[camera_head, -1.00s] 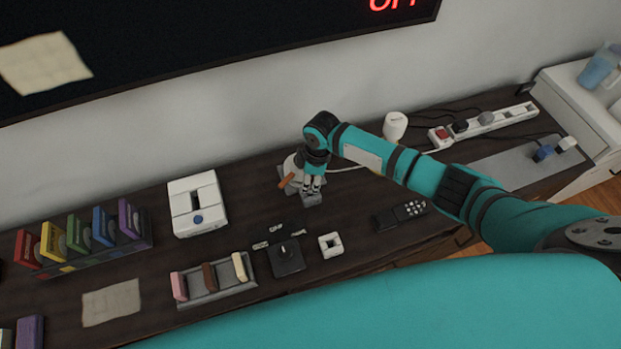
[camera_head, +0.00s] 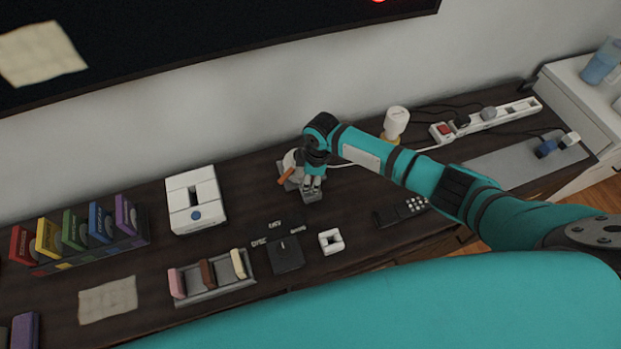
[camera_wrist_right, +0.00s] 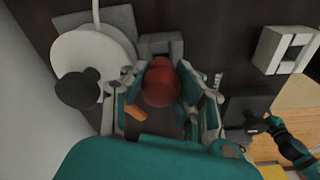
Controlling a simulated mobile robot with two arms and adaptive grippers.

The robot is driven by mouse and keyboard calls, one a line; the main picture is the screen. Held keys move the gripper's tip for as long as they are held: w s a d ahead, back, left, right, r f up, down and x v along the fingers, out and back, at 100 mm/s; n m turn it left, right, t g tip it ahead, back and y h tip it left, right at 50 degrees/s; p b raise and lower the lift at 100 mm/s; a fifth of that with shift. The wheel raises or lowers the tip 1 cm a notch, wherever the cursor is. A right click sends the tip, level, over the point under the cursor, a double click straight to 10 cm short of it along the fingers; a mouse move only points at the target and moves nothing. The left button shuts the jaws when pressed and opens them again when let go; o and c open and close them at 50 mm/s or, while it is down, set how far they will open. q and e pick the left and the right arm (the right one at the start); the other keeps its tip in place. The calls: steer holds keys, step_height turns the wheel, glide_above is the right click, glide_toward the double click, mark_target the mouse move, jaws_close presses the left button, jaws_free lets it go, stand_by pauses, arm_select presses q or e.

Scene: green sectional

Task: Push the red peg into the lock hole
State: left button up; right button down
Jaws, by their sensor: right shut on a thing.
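My right gripper (camera_head: 311,186) is low over the back of the dark desk. In the right wrist view, its fingers (camera_wrist_right: 160,95) are shut around the rounded red peg (camera_wrist_right: 160,83). The peg is hidden in the head view. A grey block (camera_wrist_right: 160,43) with a notch-like opening lies just beyond the peg in the wrist view; it also shows at the gripper's tip in the head view (camera_head: 311,196). I cannot tell whether the peg touches it, and no hole is clearly visible. A teal and black arm end, likely my left gripper (camera_wrist_right: 274,124), shows small at lower right in the wrist view.
A white round part (camera_wrist_right: 88,55) with a dark knob and an orange lever (camera_head: 286,174) crowd the gripper. A white square ring (camera_head: 331,242), a dark switch box (camera_head: 287,255) and a remote (camera_head: 402,212) lie nearer. A white box (camera_head: 196,200) stands left.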

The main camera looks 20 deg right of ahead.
steer(key=shift+f+b, duration=0.45)
steer(key=shift+f, duration=0.25)
steer(key=c, duration=0.9)
jaws_free()
steer(key=shift+r, duration=0.1)
steer(key=shift+c, duration=0.2)
steer(key=shift+w+r, duration=0.1)
steer(key=shift+r, duration=0.1)
steer(key=r, duration=0.3)
steer(key=d+r, duration=0.1)
steer(key=r, duration=0.7)
steer(key=shift+s+d+r, duration=0.2)
steer(key=shift+s+r, duration=0.05)
steer(key=shift+s, duration=0.1)
steer(key=shift+f, duration=0.1)
